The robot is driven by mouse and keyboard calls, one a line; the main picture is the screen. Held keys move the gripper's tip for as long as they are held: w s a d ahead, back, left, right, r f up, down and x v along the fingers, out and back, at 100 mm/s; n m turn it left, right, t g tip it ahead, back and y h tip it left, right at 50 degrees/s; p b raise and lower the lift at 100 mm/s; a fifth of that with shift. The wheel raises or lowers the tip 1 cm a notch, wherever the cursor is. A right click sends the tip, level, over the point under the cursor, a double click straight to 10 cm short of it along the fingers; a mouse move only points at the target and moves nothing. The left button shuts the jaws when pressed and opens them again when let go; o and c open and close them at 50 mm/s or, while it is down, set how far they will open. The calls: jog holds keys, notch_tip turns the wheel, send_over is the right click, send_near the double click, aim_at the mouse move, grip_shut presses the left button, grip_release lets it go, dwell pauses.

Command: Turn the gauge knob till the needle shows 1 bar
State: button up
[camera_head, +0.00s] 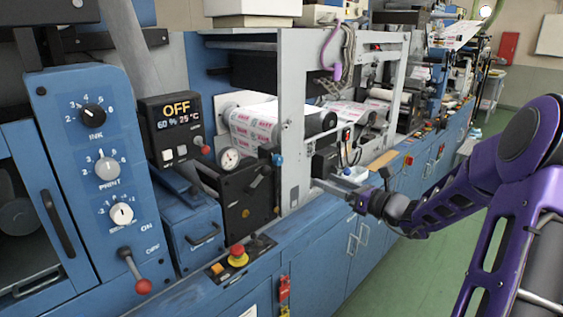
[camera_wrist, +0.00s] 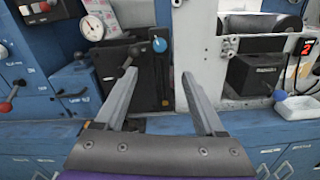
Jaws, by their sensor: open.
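The round white gauge (camera_head: 229,159) sits at the upper left of a black panel (camera_head: 236,203); it also shows at the upper left of the wrist view (camera_wrist: 92,28). Its needle is too small to read. A blue round knob (camera_head: 277,159) is right of the gauge; in the wrist view the blue knob (camera_wrist: 159,45) lies beyond and between my fingertips. A black lever-like handle (camera_wrist: 128,62) is left of it. I cannot tell which one is the gauge knob. My gripper (camera_head: 328,180) is open and empty, apart from the panel, its fingers (camera_wrist: 160,74) spread wide.
A blue control box with dials (camera_head: 94,115) and a red-balled lever (camera_head: 143,286) stands left. A red emergency button (camera_head: 238,251) is on the ledge below the panel. A grey upright frame (camera_head: 293,120) and a white tray (camera_wrist: 298,107) are right. Green floor (camera_head: 400,275) is clear.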

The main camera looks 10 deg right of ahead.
aim_at(280, 161)
jog(key=x, duration=1.7)
jog(key=shift+w, duration=0.1)
grip_shut()
